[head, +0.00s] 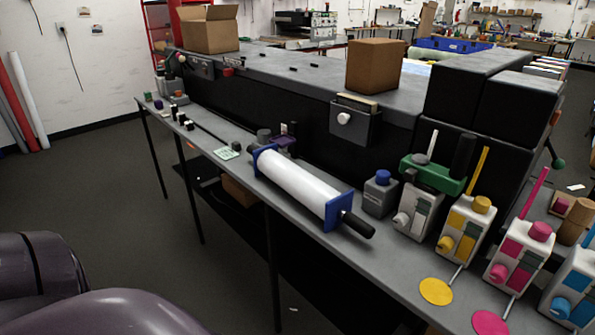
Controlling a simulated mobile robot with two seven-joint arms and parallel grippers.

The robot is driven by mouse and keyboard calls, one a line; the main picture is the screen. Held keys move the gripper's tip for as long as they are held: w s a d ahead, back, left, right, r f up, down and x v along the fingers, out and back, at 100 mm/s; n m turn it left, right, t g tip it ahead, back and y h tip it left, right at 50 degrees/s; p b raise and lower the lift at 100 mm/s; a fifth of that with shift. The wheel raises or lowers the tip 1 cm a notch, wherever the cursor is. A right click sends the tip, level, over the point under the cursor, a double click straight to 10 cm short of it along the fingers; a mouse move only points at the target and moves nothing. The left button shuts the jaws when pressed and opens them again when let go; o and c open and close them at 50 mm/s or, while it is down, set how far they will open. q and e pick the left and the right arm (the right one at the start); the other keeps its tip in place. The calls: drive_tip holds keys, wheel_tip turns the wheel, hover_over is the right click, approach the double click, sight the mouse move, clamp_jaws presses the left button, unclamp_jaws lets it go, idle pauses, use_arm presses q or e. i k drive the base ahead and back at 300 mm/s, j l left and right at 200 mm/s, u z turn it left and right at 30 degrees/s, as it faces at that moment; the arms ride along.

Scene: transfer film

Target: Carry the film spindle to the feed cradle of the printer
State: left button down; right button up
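The film spindle (300,186) is a white roll with blue end flanges and a black handle at its near right end. It lies lengthwise along the narrow grey bench in front of the printer, its near end reaching the bench's front edge. The printer (300,80) is the long dark machine with a grey top behind the bench. I cannot clearly pick out its feed cradle. A small purple bracket (284,141) stands behind the far end of the spindle, but I cannot tell what it is. Neither of my grippers is in view; only purple parts of my own body show at lower left.
The grey bench (390,262) holds a grey bottle with a blue cap (380,190) and several colour ink units right of the spindle. Small parts lie at its far left. Cardboard boxes (374,66) stand on the printer. The floor (110,200) at left is clear.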

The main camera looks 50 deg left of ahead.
sight(333, 207)
drive_tip(key=j+z, duration=0.2)
drive_tip(key=j, duration=0.4)
drive_tip(key=j+z, duration=0.25)
drive_tip(key=j, duration=0.35)
drive_tip(key=j+z, duration=0.2)
drive_tip(key=j, duration=0.4)
drive_tip(key=k+j+z, duration=0.1)
drive_tip(key=j+z, duration=0.15)
drive_tip(key=j, duration=0.35)
